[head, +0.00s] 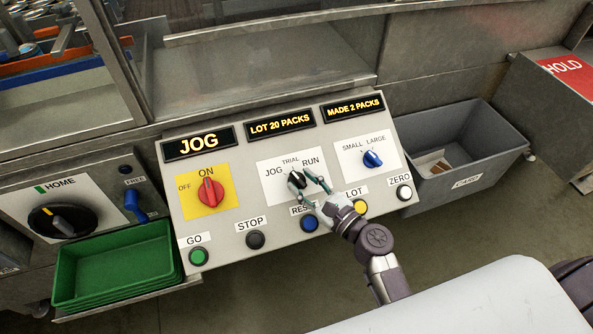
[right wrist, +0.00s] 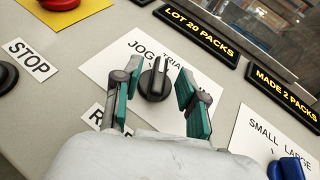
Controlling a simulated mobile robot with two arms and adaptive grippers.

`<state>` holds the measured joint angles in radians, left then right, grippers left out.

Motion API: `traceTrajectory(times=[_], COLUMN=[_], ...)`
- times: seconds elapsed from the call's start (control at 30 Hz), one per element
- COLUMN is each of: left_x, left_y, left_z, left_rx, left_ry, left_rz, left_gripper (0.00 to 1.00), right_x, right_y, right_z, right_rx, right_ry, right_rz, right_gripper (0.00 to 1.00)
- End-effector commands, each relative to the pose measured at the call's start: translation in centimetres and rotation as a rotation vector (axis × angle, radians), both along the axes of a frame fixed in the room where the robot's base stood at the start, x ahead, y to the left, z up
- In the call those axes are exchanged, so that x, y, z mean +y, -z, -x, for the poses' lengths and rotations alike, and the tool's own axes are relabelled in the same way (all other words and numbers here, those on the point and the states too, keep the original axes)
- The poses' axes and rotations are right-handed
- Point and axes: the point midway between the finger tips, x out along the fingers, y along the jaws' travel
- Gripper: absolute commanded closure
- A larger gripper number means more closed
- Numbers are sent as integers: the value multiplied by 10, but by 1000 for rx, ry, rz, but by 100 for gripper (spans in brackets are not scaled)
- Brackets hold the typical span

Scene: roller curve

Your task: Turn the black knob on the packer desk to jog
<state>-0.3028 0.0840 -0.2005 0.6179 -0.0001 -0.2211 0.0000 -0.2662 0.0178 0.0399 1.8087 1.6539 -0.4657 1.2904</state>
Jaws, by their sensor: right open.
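The black knob (head: 297,180) sits on a white plate of the packer desk (head: 235,222), with JOG, TRIAL and RUN printed around it. In the right wrist view the knob (right wrist: 155,80) stands between my fingers, its ridge pointing up toward the JOG side of the labels. The desk's left display (head: 198,142) reads JOG. My right gripper (head: 317,188) is open, its green-padded fingers on either side of the knob with gaps visible in the wrist view (right wrist: 157,98). My left gripper is not in view.
A red switch (head: 211,193) is left of the knob and a blue selector (head: 372,159) is right. Several push buttons, including a blue one (head: 309,223), line the front edge. A green tray (head: 112,264) stands left, a grey bin (head: 468,155) right.

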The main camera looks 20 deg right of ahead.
Motion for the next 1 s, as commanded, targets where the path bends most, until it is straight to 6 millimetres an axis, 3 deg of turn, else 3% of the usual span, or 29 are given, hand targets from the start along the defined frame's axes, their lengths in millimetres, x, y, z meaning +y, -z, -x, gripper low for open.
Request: traceTrajectory(times=[0.07, 0.17, 0.57, 0.83, 1.0], left_x=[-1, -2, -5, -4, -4], left_y=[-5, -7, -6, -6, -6], left_z=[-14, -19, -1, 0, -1], left_rx=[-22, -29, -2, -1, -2], left_ry=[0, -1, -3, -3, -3], left_rz=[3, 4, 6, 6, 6], left_gripper=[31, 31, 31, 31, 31], right_x=[5, 9, 12, 12, 12], right_y=[-2, -1, 0, 1, 2], right_z=[-12, -21, -27, -27, -27], right_rx=[-2, -2, 0, 1, 2], right_ry=[1, 1, 0, 0, -3], right_rz=[-2, 0, 1, 0, 4], right_gripper=[58, 58, 58, 100, 100])
